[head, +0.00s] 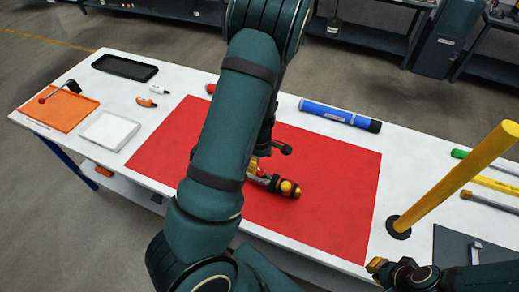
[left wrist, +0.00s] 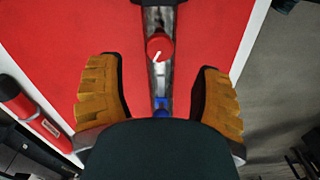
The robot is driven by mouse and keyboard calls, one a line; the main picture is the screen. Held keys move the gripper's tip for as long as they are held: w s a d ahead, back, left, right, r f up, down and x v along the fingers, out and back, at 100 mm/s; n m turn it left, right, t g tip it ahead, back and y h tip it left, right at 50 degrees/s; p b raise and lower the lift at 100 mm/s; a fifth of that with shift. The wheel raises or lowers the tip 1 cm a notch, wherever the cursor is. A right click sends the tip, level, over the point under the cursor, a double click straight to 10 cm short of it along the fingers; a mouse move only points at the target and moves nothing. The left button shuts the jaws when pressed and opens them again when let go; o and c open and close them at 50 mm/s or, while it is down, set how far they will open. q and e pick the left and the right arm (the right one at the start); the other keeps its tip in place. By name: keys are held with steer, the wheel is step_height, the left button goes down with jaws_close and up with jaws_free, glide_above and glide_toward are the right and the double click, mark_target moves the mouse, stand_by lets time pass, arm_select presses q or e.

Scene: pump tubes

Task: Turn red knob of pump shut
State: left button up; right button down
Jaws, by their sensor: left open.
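The pump (left wrist: 158,77) is a narrow dark and grey body lying on the red mat (left wrist: 60,30) in the left wrist view. Its round red knob (left wrist: 159,47) has a white pointer mark that slants. My left gripper (left wrist: 161,98) is open, one orange finger on each side of the pump, with gaps to it. The knob lies farther up the picture, between the finger lines. In the head view my arm hides most of the pump; a brass and black part with a yellow ball (head: 287,187) shows. My right gripper (head: 378,265) is at the bottom edge, partly seen.
A yellow post (head: 455,178) stands at the right of the white table (head: 400,150). A blue tube (head: 340,115) lies behind the mat. Orange (head: 62,109), white (head: 108,131) and black (head: 124,67) trays are at the left. Coloured rods (head: 487,182) lie at far right.

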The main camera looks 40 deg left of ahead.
mark_target(259, 170)
arm_select(q)
step_height(259, 170, up, 6)
steer(key=shift+r, duration=0.15)
stand_by(0.7)
